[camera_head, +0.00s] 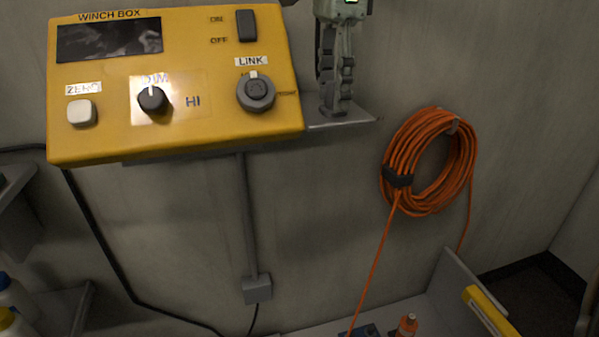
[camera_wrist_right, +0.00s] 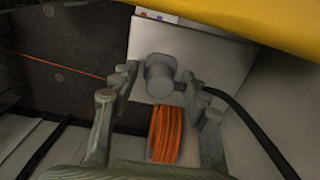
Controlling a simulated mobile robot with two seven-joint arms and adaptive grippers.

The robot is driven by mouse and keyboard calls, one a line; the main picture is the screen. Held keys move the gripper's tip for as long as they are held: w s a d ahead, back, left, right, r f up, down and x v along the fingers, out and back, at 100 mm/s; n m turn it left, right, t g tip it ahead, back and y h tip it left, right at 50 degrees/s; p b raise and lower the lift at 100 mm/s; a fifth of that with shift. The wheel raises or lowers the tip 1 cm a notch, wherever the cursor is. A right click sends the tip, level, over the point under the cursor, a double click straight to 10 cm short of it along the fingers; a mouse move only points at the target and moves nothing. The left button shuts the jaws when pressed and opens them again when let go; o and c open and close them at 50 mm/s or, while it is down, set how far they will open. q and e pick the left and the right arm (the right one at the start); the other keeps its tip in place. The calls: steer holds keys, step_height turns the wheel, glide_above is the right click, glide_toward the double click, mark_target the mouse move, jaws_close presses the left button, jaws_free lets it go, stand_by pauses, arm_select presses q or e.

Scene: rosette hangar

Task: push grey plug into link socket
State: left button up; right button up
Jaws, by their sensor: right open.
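The yellow winch box (camera_head: 200,140) fills the upper left of the head view. Its round grey link socket (camera_head: 256,93) sits at the right of the panel, under the LINK label. My right gripper (camera_head: 335,100) points down just right of the box, over a small grey ledge. In the wrist view the grey plug (camera_wrist_right: 159,76) lies between its open fingers, and a black cable runs off to the right. I cannot tell whether the fingers touch the plug. My left gripper is out of view.
The grey ledge (camera_head: 348,122) juts out beside the box. A coil of orange cable (camera_head: 428,161) hangs on the wall to the right, its end trailing down. The box also carries a white button (camera_head: 81,112), a black knob (camera_head: 152,99) and a switch (camera_head: 246,25).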

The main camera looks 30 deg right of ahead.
steer(key=shift+c, duration=0.4)
jaws_close()
steer(key=shift+r+p, duration=0.4)
steer(key=shift+r, duration=2.6)
